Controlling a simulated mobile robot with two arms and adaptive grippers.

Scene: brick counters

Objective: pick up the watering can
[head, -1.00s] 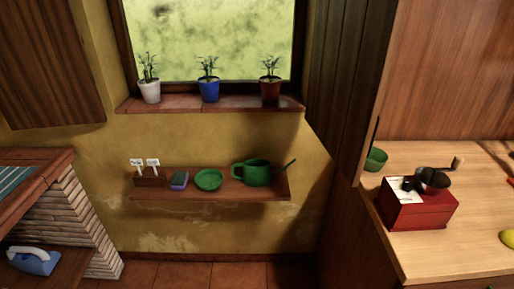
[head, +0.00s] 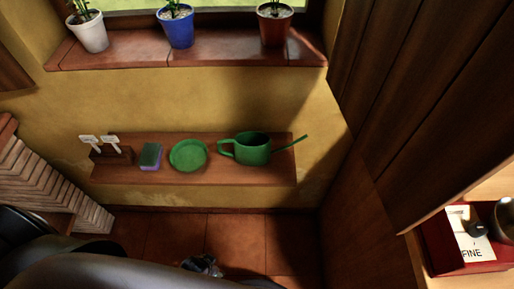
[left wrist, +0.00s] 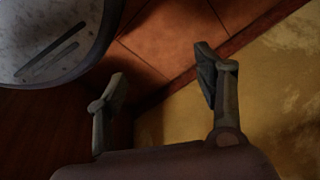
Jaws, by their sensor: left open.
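The green watering can (head: 252,149) stands upright on the low wooden wall shelf (head: 220,175), near its right end. Its handle loop is on the left and its thin spout points right. My left gripper (head: 202,265) shows small and dark in the head view, low over the floor, below and in front of the shelf. In the left wrist view its two fingers (left wrist: 160,80) are apart with nothing between them, against the floor and wall. The watering can is not in the left wrist view. My right gripper is not in view.
A green saucer (head: 188,156), a sponge (head: 150,156) and a holder with white tags (head: 112,153) share the shelf. Three potted plants stand on the sill (head: 190,50) above. A wooden cabinet side bounds the right; brickwork (head: 45,185) is at left.

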